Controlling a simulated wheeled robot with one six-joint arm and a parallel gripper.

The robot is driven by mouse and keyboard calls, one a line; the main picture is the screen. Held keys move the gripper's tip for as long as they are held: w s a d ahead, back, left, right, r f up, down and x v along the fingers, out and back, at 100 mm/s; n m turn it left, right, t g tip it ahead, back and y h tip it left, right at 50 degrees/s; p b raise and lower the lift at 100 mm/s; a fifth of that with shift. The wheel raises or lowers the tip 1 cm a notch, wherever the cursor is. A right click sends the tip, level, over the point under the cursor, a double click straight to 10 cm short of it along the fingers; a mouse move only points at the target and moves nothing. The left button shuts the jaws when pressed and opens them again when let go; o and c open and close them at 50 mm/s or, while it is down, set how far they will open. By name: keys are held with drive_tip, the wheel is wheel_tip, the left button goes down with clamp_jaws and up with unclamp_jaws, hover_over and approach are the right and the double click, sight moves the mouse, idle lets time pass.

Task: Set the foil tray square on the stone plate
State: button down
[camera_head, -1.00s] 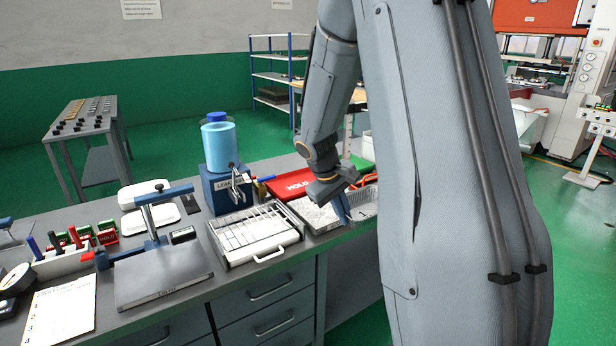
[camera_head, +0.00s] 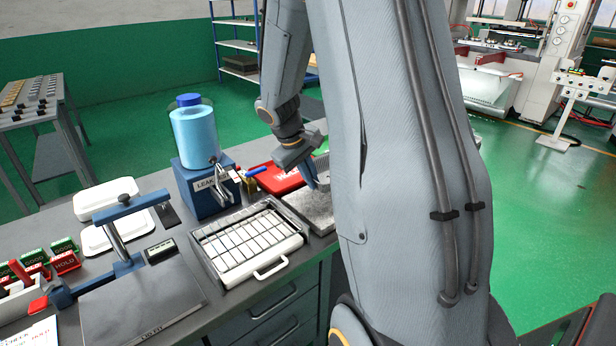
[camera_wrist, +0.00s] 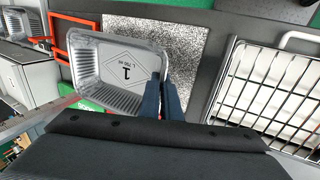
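In the head view my gripper (camera_head: 319,186) is over the stone plate (camera_head: 302,203), which my arm partly hides. The tray is mostly hidden there, and I cannot tell its height above the plate.
A tray-like rack with a wire grid and white handle (camera_head: 248,240) stands just left of the plate. The blue leak-test stand (camera_head: 203,187) and a red board (camera_head: 270,177) are behind. An orange-red frame (camera_wrist: 60,40) shows beside the foil tray in the wrist view.

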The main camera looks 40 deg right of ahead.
sight(316, 207)
drive_tip(key=shift+f+b, duration=2.1)
drive_tip(key=shift+f, duration=0.85)
drive_tip(key=shift+f+b, duration=0.25)
drive_tip(key=shift+b, duration=0.15)
drive_tip(key=c, duration=1.9)
unclamp_jaws()
drive_tip(key=shift+b+v, duration=0.35)
drive_tip(key=shift+v, duration=3.55)
